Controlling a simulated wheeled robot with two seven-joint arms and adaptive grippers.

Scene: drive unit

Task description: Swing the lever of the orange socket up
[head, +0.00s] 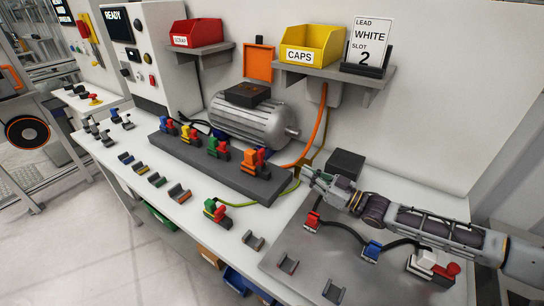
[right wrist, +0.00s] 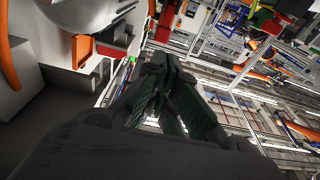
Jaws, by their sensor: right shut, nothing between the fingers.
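The orange socket (head: 250,160) is the rightmost of several coloured sockets on a long dark grey block (head: 225,165) in front of the motor. Red and orange parts show on it, but at this size I cannot tell the lever's exact angle. My right gripper (head: 307,174) is shut and empty. In the picture it is right of the orange socket and apart from it. In the right wrist view its dark fingers (right wrist: 166,62) meet at the tips, and the orange socket cannot be made out. My left gripper is not in view.
A grey motor (head: 250,122) stands behind the block. An orange cable (head: 318,132) hangs from the wall box. A black box (head: 346,163) stands close behind my right gripper. A green connector (head: 215,211) with a yellow-green cable lies in front. A grey plate (head: 325,265) carries more connectors.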

